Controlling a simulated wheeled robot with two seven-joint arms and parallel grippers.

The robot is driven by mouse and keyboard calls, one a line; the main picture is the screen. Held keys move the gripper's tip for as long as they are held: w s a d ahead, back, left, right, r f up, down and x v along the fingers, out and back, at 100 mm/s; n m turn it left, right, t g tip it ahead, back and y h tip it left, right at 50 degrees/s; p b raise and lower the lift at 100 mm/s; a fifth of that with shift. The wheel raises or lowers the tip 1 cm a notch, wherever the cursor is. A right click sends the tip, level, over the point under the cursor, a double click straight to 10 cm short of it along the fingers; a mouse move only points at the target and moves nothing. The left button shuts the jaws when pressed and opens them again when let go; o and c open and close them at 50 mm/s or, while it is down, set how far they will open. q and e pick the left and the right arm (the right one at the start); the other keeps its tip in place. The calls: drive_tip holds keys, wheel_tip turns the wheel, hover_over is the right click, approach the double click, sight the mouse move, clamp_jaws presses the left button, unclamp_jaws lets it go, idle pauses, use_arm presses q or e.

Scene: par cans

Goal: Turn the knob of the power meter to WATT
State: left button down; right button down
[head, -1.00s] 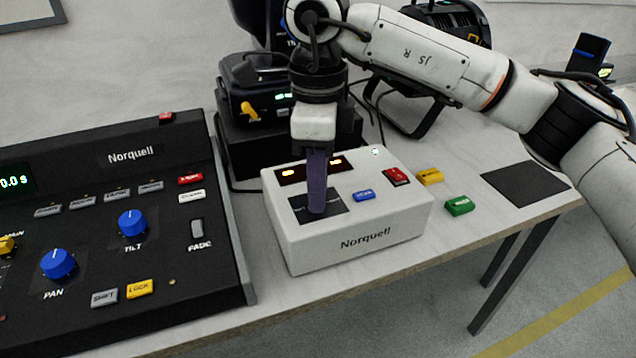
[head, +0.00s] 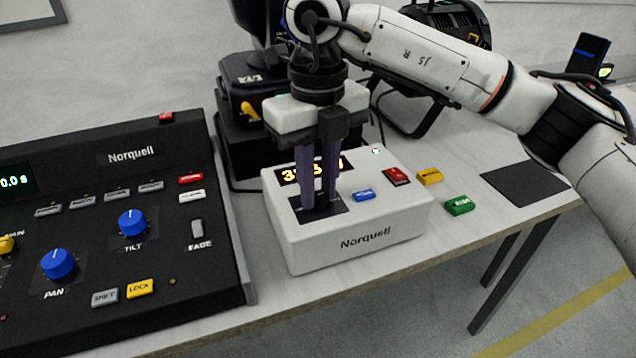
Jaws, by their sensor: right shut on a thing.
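The white power meter (head: 355,262) marked Norquell stands on the table beside the black console. Its orange display (head: 289,176) is lit and partly covered by my gripper fingers. My right gripper (head: 319,205) points straight down over the dark square panel (head: 333,212) on the meter's top left. Its two purple fingers are shut on the knob, which is mostly hidden between the fingertips. The knob's pointer and the position labels cannot be read. A blue button (head: 364,194) and a red switch (head: 396,176) sit on the meter's top. My left gripper is not in view.
A black console (head: 190,285) with blue knobs fills the left. Behind the meter stand a dark device with a yellow handle (head: 250,111) and a black lamp. Yellow (head: 430,177) and green (head: 459,206) blocks and a black mat (head: 525,184) lie to the right.

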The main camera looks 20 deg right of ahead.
sight(318, 195)
drive_tip(key=shift+m, duration=1.1)
drive_tip(key=c, duration=1.6)
unclamp_jaws()
drive_tip(key=shift+o, duration=0.2)
wheel_tip(318, 195, up, 10)
drive_tip(key=p, duration=0.1)
drive_tip(key=shift+r, duration=0.2)
